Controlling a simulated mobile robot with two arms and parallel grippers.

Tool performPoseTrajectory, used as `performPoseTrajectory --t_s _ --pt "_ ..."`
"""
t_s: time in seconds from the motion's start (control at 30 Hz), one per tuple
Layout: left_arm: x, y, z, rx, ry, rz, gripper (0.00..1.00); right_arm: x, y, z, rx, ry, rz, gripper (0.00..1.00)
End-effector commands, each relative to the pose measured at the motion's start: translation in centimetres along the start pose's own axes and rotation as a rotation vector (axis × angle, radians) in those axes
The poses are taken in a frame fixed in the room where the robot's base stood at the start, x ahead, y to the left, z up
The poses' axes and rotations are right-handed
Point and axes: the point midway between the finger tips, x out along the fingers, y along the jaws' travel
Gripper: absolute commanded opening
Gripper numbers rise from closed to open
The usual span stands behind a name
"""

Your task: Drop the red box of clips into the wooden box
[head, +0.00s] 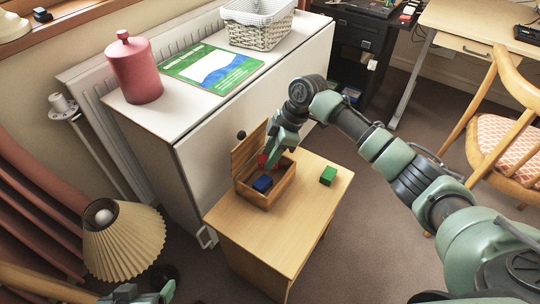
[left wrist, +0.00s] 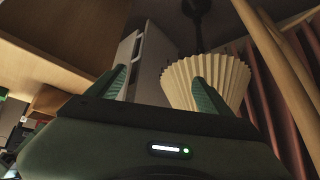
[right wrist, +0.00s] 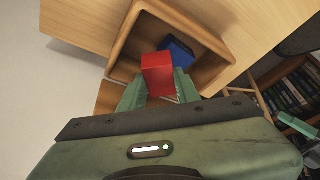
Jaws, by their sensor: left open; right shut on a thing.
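The red box of clips (right wrist: 158,75) is held between the fingers of my right gripper (right wrist: 160,88), over the open wooden box in the right wrist view. In the head view the red box (head: 263,160) is mostly hidden by my right gripper (head: 272,156). The wooden box (head: 283,188) stands on the small table with its lid up at the back. A dark blue box (head: 262,184) lies inside it, and shows in the right wrist view (right wrist: 178,50). My left gripper (head: 150,296) is open and empty at the bottom edge, near the lamp.
A pleated lamp (head: 122,240) is at left.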

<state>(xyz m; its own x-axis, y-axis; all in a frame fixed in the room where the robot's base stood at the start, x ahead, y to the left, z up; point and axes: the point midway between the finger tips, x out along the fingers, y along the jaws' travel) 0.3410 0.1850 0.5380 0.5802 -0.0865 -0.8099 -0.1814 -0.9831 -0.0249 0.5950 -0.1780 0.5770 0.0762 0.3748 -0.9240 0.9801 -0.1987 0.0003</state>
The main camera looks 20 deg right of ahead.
Motion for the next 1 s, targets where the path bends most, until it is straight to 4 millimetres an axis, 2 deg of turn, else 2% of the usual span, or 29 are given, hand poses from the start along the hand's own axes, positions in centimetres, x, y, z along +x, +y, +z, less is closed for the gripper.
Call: performPoseTrajectory --t_s 0.3,0.67,0.7,0.77,1.0 --pt "0.6 0.4 -2.8 0.003 0.132 0.007 0.81 0.6 0.0 0.2 0.0 0.0 0.0 0.0" --pt "0.6 0.4 -3.2 0.003 0.15 0.008 0.81 0.6 0.0 0.2 0.0 0.0 0.0 0.0" --pt "0.6 0.4 -3.2 0.003 0.149 0.008 0.81 0.6 0.0 0.2 0.0 0.0 0.0 0.4" --pt "0.6 0.4 -3.2 0.003 0.149 0.008 0.81 0.6 0.0 0.2 0.0 0.0 0.0 0.57" --pt "0.6 0.4 -3.2 0.003 0.149 0.008 0.81 0.6 0.0 0.2 0.0 0.0 0.0 0.57"
